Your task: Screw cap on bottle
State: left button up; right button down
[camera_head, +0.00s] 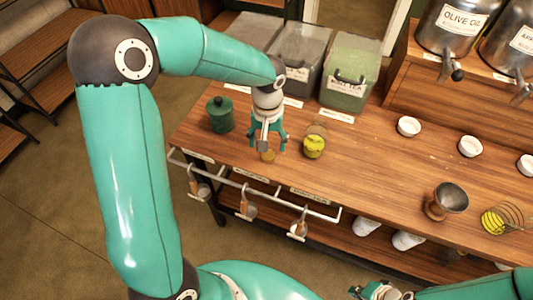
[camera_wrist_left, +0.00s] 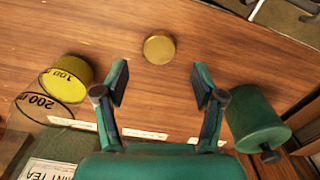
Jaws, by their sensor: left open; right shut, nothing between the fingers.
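A round gold cap (camera_head: 268,157) lies flat on the wooden counter; it also shows in the left wrist view (camera_wrist_left: 159,49). A clear container with yellow contents and printed volume marks (camera_head: 314,146) stands to its right; I take it as the bottle, and its mouth looks open. In the left wrist view it is at the left (camera_wrist_left: 68,75). My left gripper (camera_head: 268,143) is open and empty, pointing down just above and behind the cap, its fingers (camera_wrist_left: 160,84) apart. My right gripper (camera_head: 380,291) is at the bottom edge, shut and empty, partly cut off.
A green lidded canister (camera_head: 220,115) stands left of my left gripper. Labelled bins (camera_head: 347,75) stand behind. White bowls (camera_head: 409,126), a dark-topped wooden cup (camera_head: 446,201) and a wire basket with yellow contents (camera_head: 495,220) are to the right. Scoops hang from the front rail (camera_head: 260,190).

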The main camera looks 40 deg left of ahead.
aim_at(268, 153)
pick_arm(q)
notch_tip(268, 153, down, 4)
jog(key=shift+f, duration=0.15)
dwell(0.3)
jog(key=c, duration=0.8)
